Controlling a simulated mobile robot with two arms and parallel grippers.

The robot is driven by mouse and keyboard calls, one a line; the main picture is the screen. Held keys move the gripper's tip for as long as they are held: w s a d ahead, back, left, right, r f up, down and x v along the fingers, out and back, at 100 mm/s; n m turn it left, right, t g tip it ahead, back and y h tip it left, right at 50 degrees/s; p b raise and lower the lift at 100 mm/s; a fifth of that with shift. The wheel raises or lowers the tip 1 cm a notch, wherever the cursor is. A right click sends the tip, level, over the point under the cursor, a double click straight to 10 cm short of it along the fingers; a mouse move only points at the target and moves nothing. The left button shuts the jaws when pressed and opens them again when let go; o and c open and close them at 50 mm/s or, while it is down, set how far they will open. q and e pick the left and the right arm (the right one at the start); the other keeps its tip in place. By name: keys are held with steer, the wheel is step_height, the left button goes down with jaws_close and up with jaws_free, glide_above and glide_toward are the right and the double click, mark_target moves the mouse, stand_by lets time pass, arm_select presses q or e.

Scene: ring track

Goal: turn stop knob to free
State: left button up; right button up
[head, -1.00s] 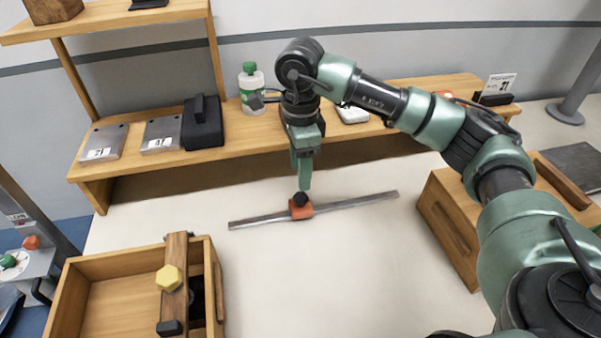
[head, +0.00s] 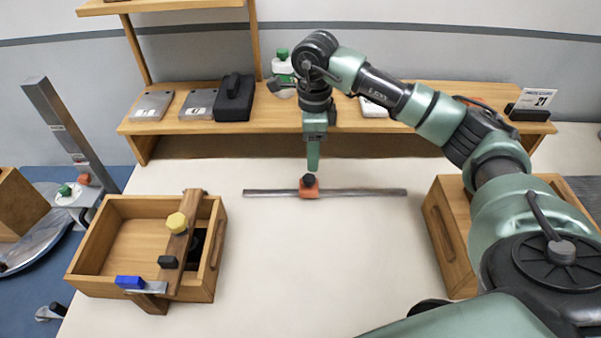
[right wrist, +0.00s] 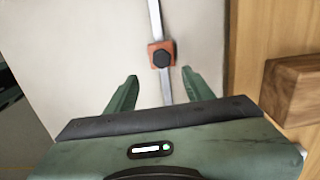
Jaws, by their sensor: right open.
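The stop is a small orange block (head: 309,193) on a thin metal rail (head: 365,192) lying across the pale tabletop. A black knob (head: 308,179) sits on top of the block. My right gripper (head: 313,166) points down just behind and above the knob in the head view. In the right wrist view the gripper (right wrist: 160,76) is open, with one finger on each side of the rail. The faceted knob (right wrist: 162,58) shows just beyond the fingertips, with nothing between the fingers but rail. Whether the knob is locked or free I cannot tell. My left gripper is not in view.
A wooden box (head: 436,228) stands at right. A shelf (head: 160,128) runs along the back. The table around the rail is clear.

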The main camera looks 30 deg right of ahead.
mark_target(309, 177)
steer(key=shift+f, duration=0.25)
steer(key=f, duration=0.3)
steer(key=f+p, duration=0.1)
steer(key=f, duration=0.1)
steer(key=shift+w+a+f, duration=0.1)
steer(key=shift+w+a, duration=0.1)
steer(key=shift+w, duration=0.2)
step_height(309, 177, down, 2)
steer(key=shift+s+d+f, duration=0.1)
steer(key=shift+f, duration=0.1)
steer(key=c, duration=0.9)
jaws_close()
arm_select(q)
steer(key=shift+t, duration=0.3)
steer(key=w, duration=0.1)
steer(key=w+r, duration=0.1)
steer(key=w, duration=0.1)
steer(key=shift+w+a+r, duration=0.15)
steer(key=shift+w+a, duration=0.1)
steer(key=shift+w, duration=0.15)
